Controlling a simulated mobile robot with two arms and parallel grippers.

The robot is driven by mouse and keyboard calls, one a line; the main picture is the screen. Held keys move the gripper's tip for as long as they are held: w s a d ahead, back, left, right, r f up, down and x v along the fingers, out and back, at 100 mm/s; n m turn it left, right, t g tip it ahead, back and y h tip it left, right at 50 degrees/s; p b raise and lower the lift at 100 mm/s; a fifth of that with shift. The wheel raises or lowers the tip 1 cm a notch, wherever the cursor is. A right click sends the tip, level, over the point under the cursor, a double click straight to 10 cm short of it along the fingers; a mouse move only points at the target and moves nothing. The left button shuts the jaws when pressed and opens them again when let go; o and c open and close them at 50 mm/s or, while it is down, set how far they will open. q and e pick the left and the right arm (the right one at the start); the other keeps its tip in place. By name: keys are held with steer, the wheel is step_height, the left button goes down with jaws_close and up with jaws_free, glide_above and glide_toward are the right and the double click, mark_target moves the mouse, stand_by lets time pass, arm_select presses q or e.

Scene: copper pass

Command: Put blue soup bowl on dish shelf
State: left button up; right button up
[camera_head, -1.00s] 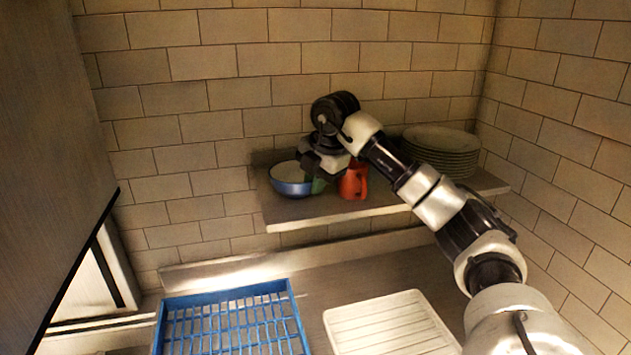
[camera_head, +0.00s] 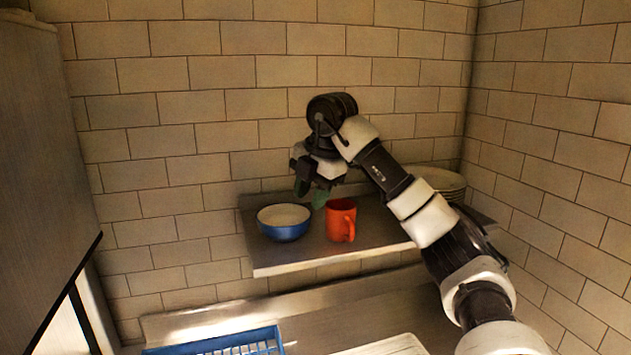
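The blue soup bowl (camera_head: 284,230), white inside, stands upright on the left part of the dish shelf (camera_head: 290,263). My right gripper (camera_head: 311,196) is above the shelf, up and to the right of the bowl in the picture. Its green-tipped fingers point down, apart from each other with nothing between them, and it does not appear to touch the bowl. My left gripper is not in view.
An orange mug (camera_head: 341,220) stands on the shelf just right of the bowl. A stack of plates (camera_head: 443,181) is at the shelf's right end, partly behind my arm. Below are a blue rack (camera_head: 215,347) and a pale drainboard (camera_head: 390,346). A tiled wall is behind.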

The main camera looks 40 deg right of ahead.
steer(key=shift+p+v, duration=0.4)
steer(key=shift+v, duration=1.65)
